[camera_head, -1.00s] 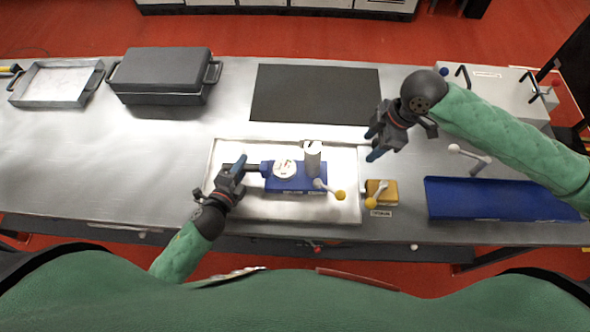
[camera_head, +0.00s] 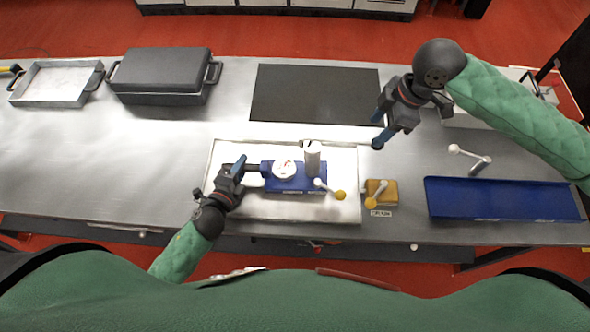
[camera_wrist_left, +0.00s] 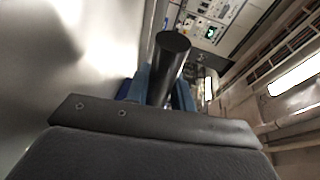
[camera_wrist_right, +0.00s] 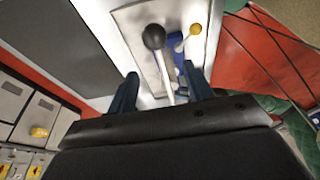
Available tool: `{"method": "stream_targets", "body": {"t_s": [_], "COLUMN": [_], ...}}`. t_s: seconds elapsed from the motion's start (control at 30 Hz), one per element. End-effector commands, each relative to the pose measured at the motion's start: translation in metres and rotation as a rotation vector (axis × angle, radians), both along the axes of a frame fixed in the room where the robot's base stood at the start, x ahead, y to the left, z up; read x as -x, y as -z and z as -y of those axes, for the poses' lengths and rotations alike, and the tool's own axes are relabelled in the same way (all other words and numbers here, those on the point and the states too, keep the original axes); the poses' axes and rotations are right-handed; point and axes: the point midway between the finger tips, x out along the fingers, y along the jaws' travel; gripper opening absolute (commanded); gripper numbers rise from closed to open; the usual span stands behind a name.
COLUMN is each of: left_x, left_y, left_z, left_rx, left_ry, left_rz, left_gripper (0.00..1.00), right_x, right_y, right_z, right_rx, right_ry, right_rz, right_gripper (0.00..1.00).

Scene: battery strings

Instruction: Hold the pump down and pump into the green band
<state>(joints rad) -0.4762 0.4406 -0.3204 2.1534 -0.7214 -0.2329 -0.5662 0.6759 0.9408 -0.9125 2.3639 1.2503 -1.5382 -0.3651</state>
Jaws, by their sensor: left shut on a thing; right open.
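The pump has a blue base (camera_head: 296,186) with a round white gauge (camera_head: 285,169), an upright grey cylinder (camera_head: 313,160) and a yellow-knobbed lever (camera_head: 339,195) at its right. The gauge's needle and band are too small to read. My left gripper (camera_head: 240,168) is shut on the dark handle (camera_head: 254,168) at the pump's left side. In the left wrist view, the black round handle (camera_wrist_left: 167,65) stands between the fingers. My right gripper (camera_head: 379,131) is open and empty, up and right of the pump. In the right wrist view, a pale rod with a black ball knob (camera_wrist_right: 154,37) shows between its fingers, apart from them.
The pump sits on a pale tray (camera_head: 235,207). A yellow block (camera_head: 387,188) with a knobbed lever stands right of it, then a blue tray (camera_head: 500,198) and a white-knobbed lever (camera_head: 454,149). A dark mat (camera_head: 315,92) lies behind; a dark case (camera_head: 160,75) stands back left.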

Motion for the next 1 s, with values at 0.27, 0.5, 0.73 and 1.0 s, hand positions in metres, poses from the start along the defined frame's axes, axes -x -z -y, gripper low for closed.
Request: {"method": "stream_targets", "body": {"t_s": [0.27,0.5,0.73,1.0], "left_x": [0.001,0.002,0.018,0.05], "left_y": [0.004,0.002,0.0,-0.006], "left_z": [0.0,0.0,-0.005,-0.016], "left_rx": [-0.002,-0.001,0.0,-0.001], "left_ry": [-0.001,-0.001,-0.001,-0.002], "left_rz": [-0.006,-0.003,-0.005,-0.005], "left_gripper": [0.49,0.49,0.49,0.49], "right_x": [0.0,0.0,0.0,0.0], "right_y": [0.001,0.001,0.0,0.0], "right_z": [0.0,0.0,0.0,0.0], "right_rx": [0.0,0.0,0.0,0.0], "right_ry": [0.0,0.0,0.0,0.0], "right_rz": [0.0,0.0,0.0,0.0], "right_gripper": [0.51,0.51,0.51,0.51]}}
